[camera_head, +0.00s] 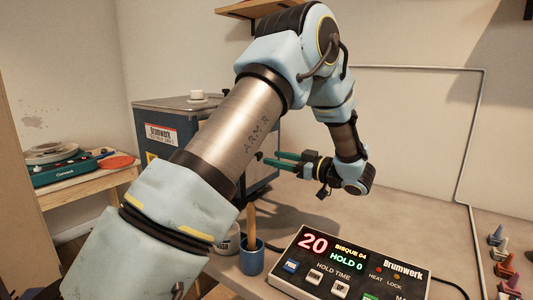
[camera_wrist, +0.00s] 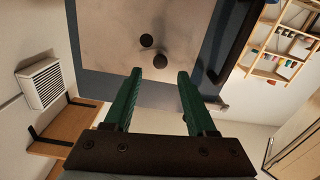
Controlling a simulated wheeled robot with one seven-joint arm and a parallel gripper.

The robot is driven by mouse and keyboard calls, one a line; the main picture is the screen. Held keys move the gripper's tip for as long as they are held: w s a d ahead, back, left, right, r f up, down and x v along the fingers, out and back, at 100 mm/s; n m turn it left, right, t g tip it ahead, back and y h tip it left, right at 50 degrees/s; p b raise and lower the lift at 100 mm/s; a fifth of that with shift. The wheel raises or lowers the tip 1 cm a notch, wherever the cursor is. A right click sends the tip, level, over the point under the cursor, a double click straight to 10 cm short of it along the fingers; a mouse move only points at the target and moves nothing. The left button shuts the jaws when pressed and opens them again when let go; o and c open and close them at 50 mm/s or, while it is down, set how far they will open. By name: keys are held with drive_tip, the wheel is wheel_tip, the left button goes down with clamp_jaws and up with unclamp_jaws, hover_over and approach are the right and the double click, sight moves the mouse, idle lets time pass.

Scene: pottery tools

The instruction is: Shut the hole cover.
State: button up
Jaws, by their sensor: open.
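The blue-grey Brumwerk kiln (camera_head: 178,108) stands at the back left of the bench, partly hidden behind my arm. In the wrist view its grey metal face (camera_wrist: 110,25) fills the top, with two small dark round spots close together, one upper (camera_wrist: 146,40) and one lower (camera_wrist: 131,62). I cannot tell surely which is the hole and which its cover. My gripper (camera_head: 270,158) has green fingers pointing left at the kiln's side.
Small coloured cones (camera_head: 502,262) stand at the right. The bench middle is clear.

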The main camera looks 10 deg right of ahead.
drive_tip(key=shift+p+x, duration=0.5)
drive_tip(key=shift+x, duration=1.6)
drive_tip(key=shift+c, duration=0.3)
clamp_jaws()
